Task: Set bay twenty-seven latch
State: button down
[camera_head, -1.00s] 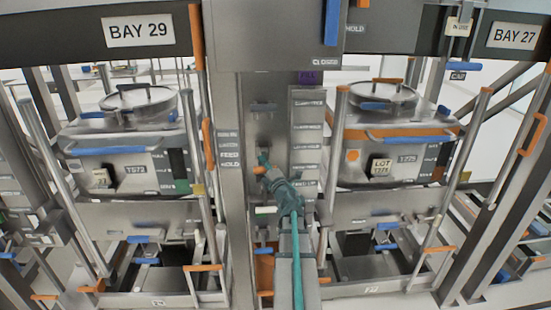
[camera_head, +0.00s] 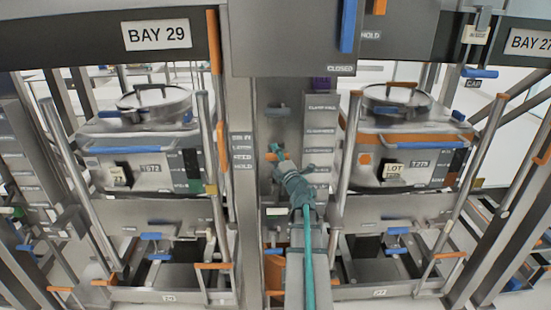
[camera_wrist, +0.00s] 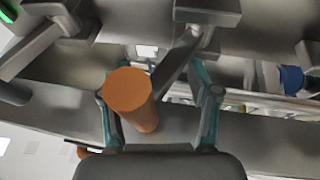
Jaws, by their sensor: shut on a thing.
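My gripper (camera_head: 279,155) is at the narrow central panel between the two bays. In the wrist view, its teal fingers (camera_wrist: 160,112) stand on either side of an orange cylindrical handle (camera_wrist: 128,92), shut on it. The handle is partly hidden by my gripper there. The BAY 27 sign (camera_head: 531,42) is at the upper right, cut by the picture edge. I cannot tell the exact latch setting.
A lidded vessel (camera_head: 397,100) stands in the right bay and another (camera_head: 155,103) in the left bay. Steel posts with orange grips (camera_head: 214,40) flank the panel.

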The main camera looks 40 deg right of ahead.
jog(key=shift+w+d+r, duration=0.25)
jog(key=shift+d+r, duration=0.05)
jog(key=shift+r, duration=0.05)
jog(key=c, duration=0.9)
grip_release()
jog(key=shift+d+f, duration=0.1)
jog(key=shift+f, duration=0.05)
jog(key=shift+c, duration=0.9)
jog(key=shift+s+a+f, duration=0.2)
jog(key=shift+s+a, duration=0.1)
jog(key=shift+s, duration=0.15)
jog(key=v, duration=1.1)
jog(key=shift+s, duration=0.1)
